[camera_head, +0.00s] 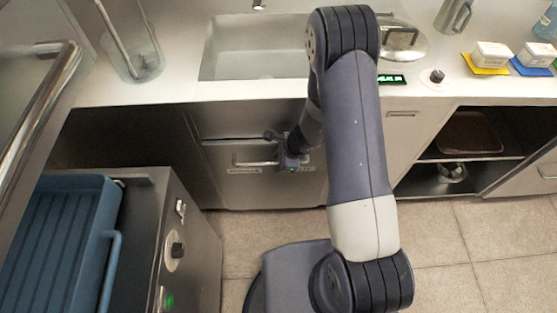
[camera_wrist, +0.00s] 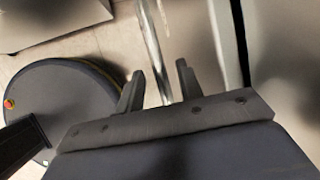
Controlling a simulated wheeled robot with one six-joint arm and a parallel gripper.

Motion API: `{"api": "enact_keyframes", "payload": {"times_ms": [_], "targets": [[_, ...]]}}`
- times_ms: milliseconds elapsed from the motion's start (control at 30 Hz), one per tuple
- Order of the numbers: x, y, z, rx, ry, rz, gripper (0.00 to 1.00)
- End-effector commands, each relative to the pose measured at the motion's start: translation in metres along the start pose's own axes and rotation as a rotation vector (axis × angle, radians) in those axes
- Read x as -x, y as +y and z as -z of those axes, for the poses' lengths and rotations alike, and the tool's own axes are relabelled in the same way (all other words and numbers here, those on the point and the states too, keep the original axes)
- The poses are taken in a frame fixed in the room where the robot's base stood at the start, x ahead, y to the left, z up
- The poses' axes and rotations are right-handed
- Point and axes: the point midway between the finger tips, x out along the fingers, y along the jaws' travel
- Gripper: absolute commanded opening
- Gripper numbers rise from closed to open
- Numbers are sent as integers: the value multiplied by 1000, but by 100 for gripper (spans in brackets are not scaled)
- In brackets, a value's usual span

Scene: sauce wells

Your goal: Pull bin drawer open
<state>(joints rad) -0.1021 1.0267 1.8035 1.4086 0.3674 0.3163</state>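The bin drawer (camera_head: 225,187) is a steel front below the sink and looks closed. Its horizontal bar handle (camera_head: 243,162) crosses the upper part of the front. My gripper (camera_head: 279,146) is at the right part of this handle. In the wrist view the handle (camera_wrist: 153,45) runs as a shiny bar between the two dark fingers of my gripper (camera_wrist: 159,74). The fingers are apart, with a gap on each side of the bar. The drawer front (camera_wrist: 205,40) lies to the right of the bar. My arm hides the drawer's right side in the head view.
A blue tray (camera_head: 112,255) sits on a steel unit (camera_head: 190,240) at the lower left. The sink (camera_head: 235,65) is above the drawer. Open shelves (camera_head: 480,157) are at right. Tiled floor (camera_head: 240,235) in front of the drawer is partly clear beside my base.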

Motion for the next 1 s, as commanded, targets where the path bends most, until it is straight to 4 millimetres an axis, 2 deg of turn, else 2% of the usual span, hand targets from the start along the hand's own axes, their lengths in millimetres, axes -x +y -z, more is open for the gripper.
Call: {"api": "enact_keyframes", "payload": {"times_ms": [67, 400, 1000], "targets": [[0, 0, 0, 0, 0, 0, 28], [0, 0, 0, 0, 0, 0, 0], [-1, 1, 0, 0, 0, 0, 0]]}}
